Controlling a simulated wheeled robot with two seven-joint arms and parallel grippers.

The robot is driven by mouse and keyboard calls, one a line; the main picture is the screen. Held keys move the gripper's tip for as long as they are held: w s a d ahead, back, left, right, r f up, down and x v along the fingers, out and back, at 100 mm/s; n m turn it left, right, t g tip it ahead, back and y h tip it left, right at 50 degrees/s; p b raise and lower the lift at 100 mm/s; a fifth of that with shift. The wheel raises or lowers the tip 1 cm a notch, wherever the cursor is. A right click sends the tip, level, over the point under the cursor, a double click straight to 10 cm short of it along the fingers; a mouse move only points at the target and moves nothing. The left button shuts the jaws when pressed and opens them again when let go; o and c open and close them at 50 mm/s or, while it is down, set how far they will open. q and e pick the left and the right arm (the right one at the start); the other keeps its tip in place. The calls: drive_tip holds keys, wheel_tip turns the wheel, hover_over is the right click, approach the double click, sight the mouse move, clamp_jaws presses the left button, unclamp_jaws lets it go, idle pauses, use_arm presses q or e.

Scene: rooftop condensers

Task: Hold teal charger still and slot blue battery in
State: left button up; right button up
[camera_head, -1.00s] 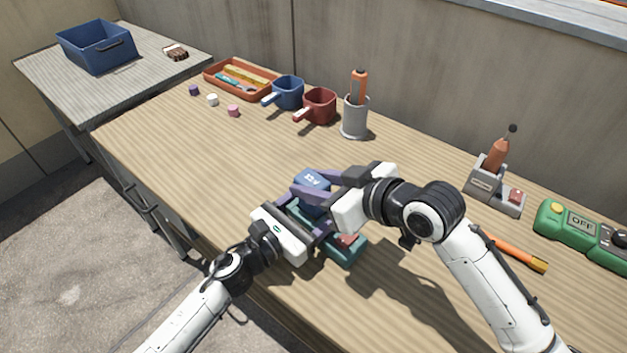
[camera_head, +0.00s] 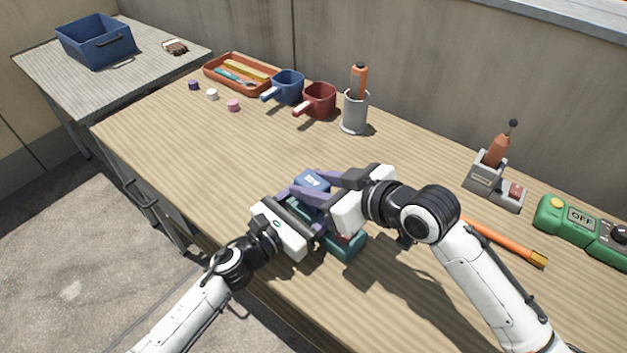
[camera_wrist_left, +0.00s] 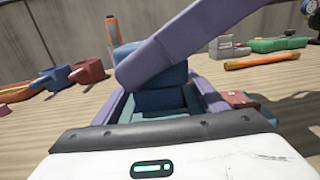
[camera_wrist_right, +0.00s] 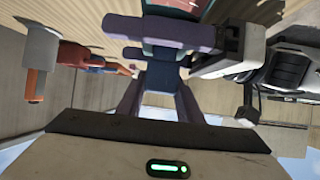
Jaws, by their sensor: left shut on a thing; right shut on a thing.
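The teal charger (camera_head: 345,245) lies on the wooden table at the near edge, partly hidden by my grippers. A reddish part shows on it in the left wrist view (camera_wrist_left: 240,98). My left gripper (camera_head: 312,214) is shut on the charger, with purple fingers along its sides. My right gripper (camera_head: 306,187) is shut on the blue battery (camera_head: 312,180), which has a white label on top. The battery stands upright at the charger's far-left end. In the left wrist view the battery (camera_wrist_left: 158,98) meets the teal charger between the fingers; how deep it sits is hidden.
Blue mug (camera_head: 287,88), red mug (camera_head: 320,100), grey holder (camera_head: 354,112) and orange tray (camera_head: 237,88) stand at the back. A grey stand (camera_head: 484,178), orange pen (camera_head: 505,243) and green device (camera_head: 575,228) lie to the right.

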drive_tip(key=shift+f, duration=0.3)
idle(0.4)
drive_tip(key=shift+f, duration=0.35)
drive_tip(key=o, duration=1.3)
drive_tip(key=shift+f, duration=0.1)
drive_tip(key=v, duration=1.2)
